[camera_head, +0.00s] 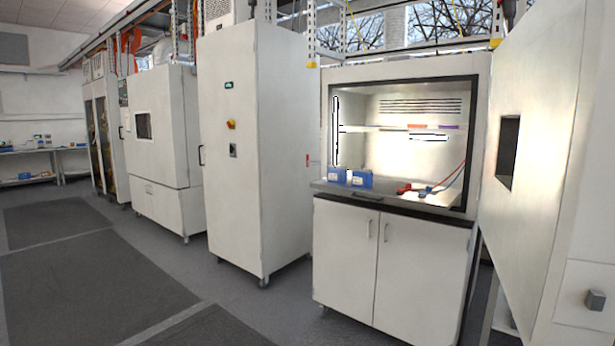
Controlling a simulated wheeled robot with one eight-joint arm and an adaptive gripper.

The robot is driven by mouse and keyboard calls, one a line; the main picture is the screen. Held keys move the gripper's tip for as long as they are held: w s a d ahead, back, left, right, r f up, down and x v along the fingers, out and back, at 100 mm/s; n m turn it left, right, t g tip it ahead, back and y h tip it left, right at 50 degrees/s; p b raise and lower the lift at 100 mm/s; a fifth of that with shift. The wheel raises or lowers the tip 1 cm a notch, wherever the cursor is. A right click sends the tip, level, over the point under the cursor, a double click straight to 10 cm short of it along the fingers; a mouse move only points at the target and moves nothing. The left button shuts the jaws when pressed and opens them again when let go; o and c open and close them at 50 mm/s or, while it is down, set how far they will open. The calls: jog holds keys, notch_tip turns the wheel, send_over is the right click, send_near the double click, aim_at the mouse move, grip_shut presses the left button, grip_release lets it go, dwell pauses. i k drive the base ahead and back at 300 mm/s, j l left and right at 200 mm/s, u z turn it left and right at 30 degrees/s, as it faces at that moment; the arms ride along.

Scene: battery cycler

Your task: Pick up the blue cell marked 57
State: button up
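Two blue cells stand side by side at the left front of the lit chamber's floor, a left one (337,175) and a right one (361,179). Each has a pale label on its front. The markings are too small to read, so I cannot tell which is marked 57. My gripper is not in view.
The chamber's door (545,150) stands open at the right. Red clips (404,188) and red and blue cables lie right of the cells, under a shelf (390,128). A tall white cabinet (255,150) stands left of the chamber. The floor (270,300) in front is clear.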

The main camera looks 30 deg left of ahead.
aim_at(364, 179)
jog(key=i+j+u, duration=0.35)
jog(key=i+j, duration=0.15)
jog(key=j, duration=0.15)
jog(key=i+j+u, duration=0.35)
jog(key=i+j, duration=0.2)
